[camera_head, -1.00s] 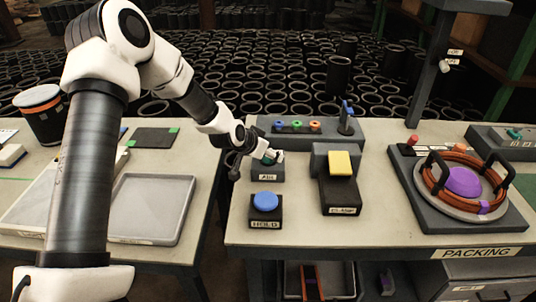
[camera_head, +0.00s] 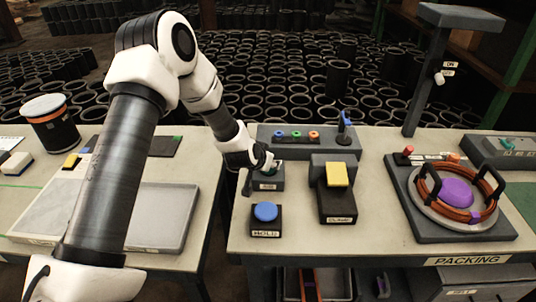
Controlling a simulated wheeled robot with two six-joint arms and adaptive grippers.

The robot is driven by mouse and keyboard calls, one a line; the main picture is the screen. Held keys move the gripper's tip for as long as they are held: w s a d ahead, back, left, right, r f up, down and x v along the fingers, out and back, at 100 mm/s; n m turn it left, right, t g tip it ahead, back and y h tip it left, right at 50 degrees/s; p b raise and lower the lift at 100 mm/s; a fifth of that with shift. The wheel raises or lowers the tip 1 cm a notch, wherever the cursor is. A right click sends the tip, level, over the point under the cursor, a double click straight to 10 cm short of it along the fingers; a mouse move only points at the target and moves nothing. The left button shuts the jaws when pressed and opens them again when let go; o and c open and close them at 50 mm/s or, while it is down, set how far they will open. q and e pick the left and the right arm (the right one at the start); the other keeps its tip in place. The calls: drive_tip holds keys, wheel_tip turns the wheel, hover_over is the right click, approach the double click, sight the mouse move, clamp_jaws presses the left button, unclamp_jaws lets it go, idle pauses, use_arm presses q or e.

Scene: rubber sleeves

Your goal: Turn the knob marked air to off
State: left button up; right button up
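The air control is a small grey box (camera_head: 268,183) with a white label on its front, near the left edge of the packing table. Its teal knob on top is mostly hidden by my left gripper (camera_head: 272,165). My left gripper is right at the knob, its fingers pointing down and to the right. The fingers are too small and covered to tell whether they are closed on the knob. My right gripper is not in view.
A blue HOLD button (camera_head: 265,212) stands just in front of the air box. A yellow clamp pad (camera_head: 337,175) is to its right. A panel with coloured knobs (camera_head: 310,139) and a blue lever (camera_head: 344,119) is behind. A round fixture (camera_head: 455,196) fills the right side.

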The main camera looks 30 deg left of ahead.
use_arm(q)
drive_tip(key=n+g+y+p, duration=0.1)
drive_tip(key=n+y+p, duration=0.1)
drive_tip(key=p, duration=0.1)
drive_tip(key=n+y+p, duration=0.2)
drive_tip(key=n+p, duration=0.1)
drive_tip(key=shift+d+r+g, duration=0.1)
drive_tip(key=shift+r+g, duration=0.05)
drive_tip(key=shift+g, duration=0.25)
drive_tip(key=n+g+y+p, duration=0.1)
drive_tip(key=n+p, duration=0.1)
drive_tip(key=shift+n, duration=0.3)
drive_tip(key=shift+f+n+g+y+p, duration=0.25)
drive_tip(key=shift+n+g+y+p, duration=0.3)
drive_tip(key=shift+n, duration=0.25)
drive_tip(key=o, duration=1.1)
drive_tip(key=shift+o, duration=0.2)
drive_tip(key=shift+w+f, duration=0.1)
